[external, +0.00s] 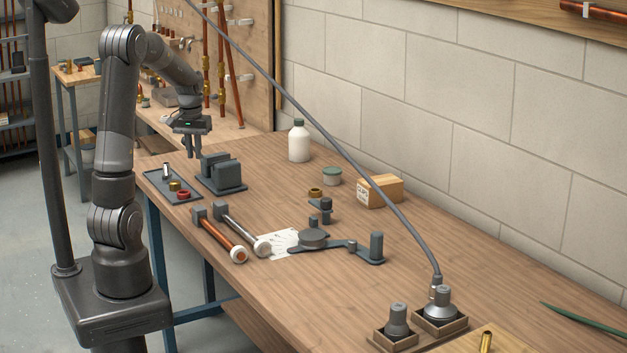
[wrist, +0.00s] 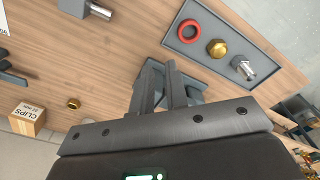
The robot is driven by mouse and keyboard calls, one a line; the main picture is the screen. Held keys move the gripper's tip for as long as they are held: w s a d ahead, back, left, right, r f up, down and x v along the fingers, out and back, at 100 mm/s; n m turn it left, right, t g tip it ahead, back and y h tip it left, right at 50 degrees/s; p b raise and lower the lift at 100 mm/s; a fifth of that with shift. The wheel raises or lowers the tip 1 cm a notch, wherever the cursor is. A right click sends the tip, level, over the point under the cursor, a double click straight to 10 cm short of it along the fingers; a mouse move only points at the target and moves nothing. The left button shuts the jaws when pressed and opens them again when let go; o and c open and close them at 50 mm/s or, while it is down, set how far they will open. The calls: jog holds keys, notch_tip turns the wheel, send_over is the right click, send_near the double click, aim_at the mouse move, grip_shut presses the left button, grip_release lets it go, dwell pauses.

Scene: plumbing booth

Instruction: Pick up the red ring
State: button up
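The red ring (external: 184,195) lies flat on a grey tray (external: 160,186) at the far left end of the workbench. In the wrist view the red ring (wrist: 188,32) is at the top, near the tray's left edge, with its hole facing up. A brass nut (external: 174,186) and a silver fitting (external: 166,170) share the tray. My gripper (external: 192,155) is above the bench, behind and up from the ring, pointing down. Its fingers (wrist: 160,68) are apart with nothing visible between them, and they do not touch the ring.
A dark block fixture (external: 222,175) stands on the bench right of the tray, close to my gripper. Two pipes (external: 222,240) with end caps lie in front. A white bottle (external: 299,141) and a clips box (external: 380,191) stand farther back. Bare wood surrounds the tray's near side.

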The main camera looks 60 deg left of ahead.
jog(key=n, duration=0.1)
send_over(189, 192)
notch_tip(189, 192, down, 3)
notch_tip(189, 192, down, 5)
jog(key=shift+s+a+r, duration=0.1)
jog(key=shift+a+r, duration=0.05)
jog(key=shift+r, duration=0.05)
jog(key=shift+f, duration=3)
jog(key=shift+c, duration=0.3)
grip_shut()
jog(key=shift+r, duration=0.2)
